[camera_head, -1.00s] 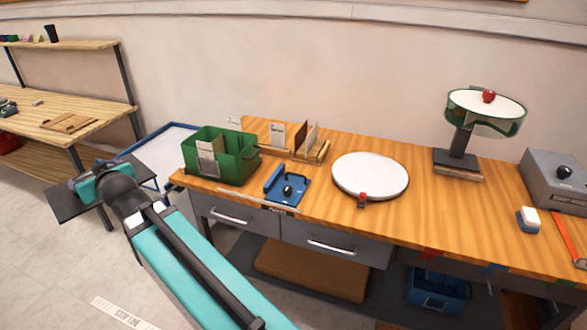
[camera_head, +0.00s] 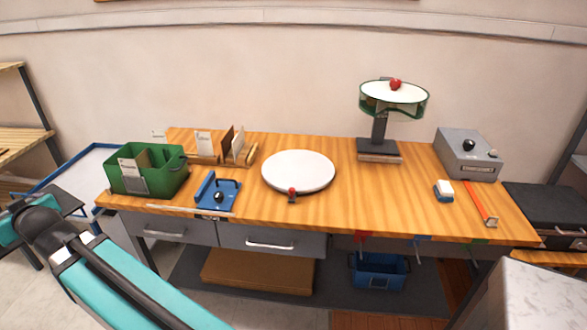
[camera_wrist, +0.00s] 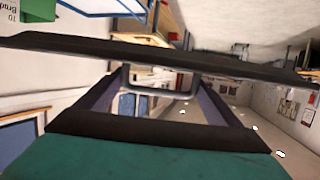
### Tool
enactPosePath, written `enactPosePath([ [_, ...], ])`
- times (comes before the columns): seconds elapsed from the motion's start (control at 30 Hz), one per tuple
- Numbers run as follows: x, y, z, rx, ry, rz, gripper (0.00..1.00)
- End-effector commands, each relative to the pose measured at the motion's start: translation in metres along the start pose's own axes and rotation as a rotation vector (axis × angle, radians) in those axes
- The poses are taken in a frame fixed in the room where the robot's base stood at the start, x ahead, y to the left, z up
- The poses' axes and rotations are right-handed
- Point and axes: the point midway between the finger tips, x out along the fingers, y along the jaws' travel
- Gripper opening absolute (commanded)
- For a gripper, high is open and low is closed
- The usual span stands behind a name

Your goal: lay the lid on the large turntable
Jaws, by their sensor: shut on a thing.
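The large turntable (camera_head: 298,171) is a white round disc lying flat on the wooden bench, with a small red knob at its front edge. Its top is bare. The lid looks like a dark flat plate (camera_head: 68,203), partly hidden by my arm at the left of the head view. In the wrist view, the lid (camera_wrist: 235,68) crosses the picture as a dark slab with a grey loop handle. My gripper (camera_wrist: 160,82) is shut on this handle. In the head view the lid is left of the bench, well apart from the turntable; the fingers are hidden there.
On the bench (camera_head: 330,214) stand a green box (camera_head: 120,182), a blue fixture (camera_head: 226,195), a raised green-rimmed drum (camera_head: 422,102) and a grey machine (camera_head: 466,155). Bench wood right of the turntable is clear.

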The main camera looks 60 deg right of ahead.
Motion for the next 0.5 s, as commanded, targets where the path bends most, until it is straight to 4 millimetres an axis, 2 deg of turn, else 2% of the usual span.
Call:
enactPosePath([
  [0.23,0.000,0.011,-0.001,0.004,0.001,0.014,0.61],
  [0.5,0.000,0.013,0.000,0.005,0.001,0.019,0.61],
])
